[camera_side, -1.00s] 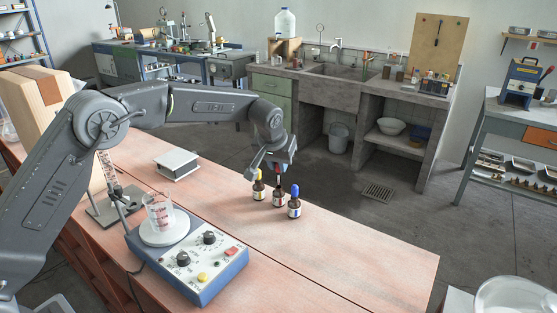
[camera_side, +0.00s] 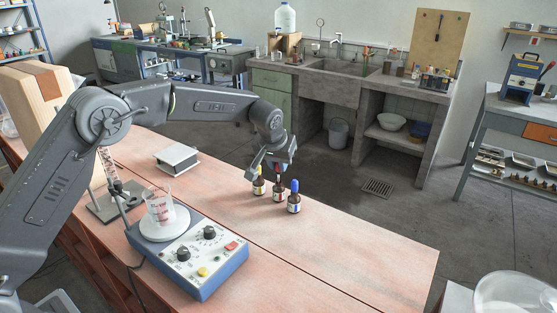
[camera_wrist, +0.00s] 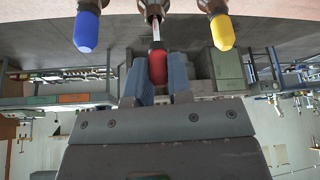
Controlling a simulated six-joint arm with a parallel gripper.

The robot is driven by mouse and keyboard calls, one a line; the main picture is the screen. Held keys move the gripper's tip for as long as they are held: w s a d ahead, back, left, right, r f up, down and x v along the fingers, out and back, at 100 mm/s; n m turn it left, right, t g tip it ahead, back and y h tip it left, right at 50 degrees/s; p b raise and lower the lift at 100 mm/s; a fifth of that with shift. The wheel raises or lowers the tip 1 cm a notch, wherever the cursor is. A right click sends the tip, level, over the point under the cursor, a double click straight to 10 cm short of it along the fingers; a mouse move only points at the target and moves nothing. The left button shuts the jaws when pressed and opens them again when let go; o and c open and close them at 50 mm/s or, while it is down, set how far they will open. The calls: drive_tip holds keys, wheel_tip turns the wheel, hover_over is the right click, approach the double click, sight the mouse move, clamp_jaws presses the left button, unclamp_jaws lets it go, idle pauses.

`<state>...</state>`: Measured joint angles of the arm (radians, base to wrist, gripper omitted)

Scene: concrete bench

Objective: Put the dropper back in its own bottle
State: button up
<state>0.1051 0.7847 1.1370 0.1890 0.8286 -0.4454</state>
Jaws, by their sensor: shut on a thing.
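My gripper (camera_wrist: 157,82) is shut on the red-bulbed dropper (camera_wrist: 158,66), holding it by the bulb. The dropper's pale glass tube reaches to the mouth of the uncapped brown middle bottle (camera_wrist: 152,7); I cannot tell how far it is inside. In the side view my gripper (camera_side: 275,166) is just above that middle bottle (camera_side: 279,194), whose top is partly hidden. The yellow-topped bottle (camera_side: 259,188) stands upright to its left and the blue-topped bottle (camera_side: 294,204) to its right. The blue bulb (camera_wrist: 87,30) and yellow bulb (camera_wrist: 222,32) flank the tube in the wrist view.
A blue-grey stirrer (camera_side: 200,262) with a glass beaker (camera_side: 160,212) on its plate stands at the front left of the bench. The bench right of the bottles is clear.

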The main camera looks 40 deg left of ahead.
drive_tip(key=shift+f, duration=0.35)
idle(0.3)
drive_tip(key=shift+f, duration=1.05)
drive_tip(key=o, duration=0.7)
drive_tip(key=shift+c, duration=0.2)
drive_tip(key=shift+o, duration=0.5)
drive_tip(key=o, duration=0.3)
